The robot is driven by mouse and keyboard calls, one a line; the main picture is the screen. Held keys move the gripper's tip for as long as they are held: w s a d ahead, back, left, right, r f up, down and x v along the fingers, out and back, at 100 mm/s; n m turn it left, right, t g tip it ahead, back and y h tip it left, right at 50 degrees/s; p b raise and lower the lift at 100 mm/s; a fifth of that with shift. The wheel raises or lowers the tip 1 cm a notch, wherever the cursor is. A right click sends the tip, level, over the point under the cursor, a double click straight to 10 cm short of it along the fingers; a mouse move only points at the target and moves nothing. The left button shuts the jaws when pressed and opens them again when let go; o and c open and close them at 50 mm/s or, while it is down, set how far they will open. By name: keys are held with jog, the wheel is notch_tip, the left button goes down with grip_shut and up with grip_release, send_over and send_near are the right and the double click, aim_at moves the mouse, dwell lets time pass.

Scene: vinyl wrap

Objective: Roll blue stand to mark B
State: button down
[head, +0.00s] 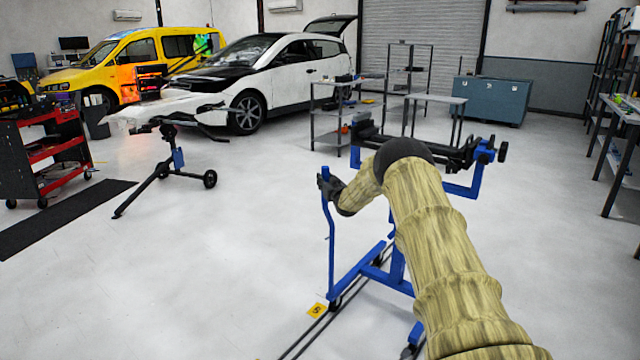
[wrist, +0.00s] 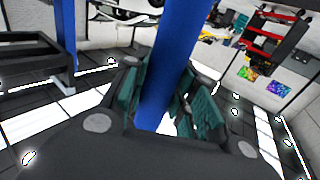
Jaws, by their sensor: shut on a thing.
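The blue stand (head: 372,272) is a wheeled frame on the floor in front of me, with a black roller bar across its top. My gripper (head: 327,184) is at the stand's upright blue post on the left side. In the wrist view the blue post (wrist: 172,65) passes between the teal finger pads of my gripper (wrist: 165,100), which is shut on it. My arm hides part of the stand's right side. A yellow floor tag (head: 317,310) lies by the stand's left front caster; its character looks like 5 or S. I cannot make out a mark B.
Two dark parallel lines (head: 312,336) run on the floor by the stand. A black tripod stand (head: 165,172) with wheels is at left. A red tool cart (head: 48,160), a white car (head: 290,75), grey shelving (head: 330,112) and a blue-grey chest (head: 492,98) stand around. Left-centre floor is clear.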

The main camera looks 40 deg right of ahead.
jog(key=shift+d, duration=0.1)
jog(key=c, duration=1.1)
grip_release()
jog(key=shift+s, duration=0.1)
jog(key=shift+c, duration=0.2)
jog(key=v, duration=1.2)
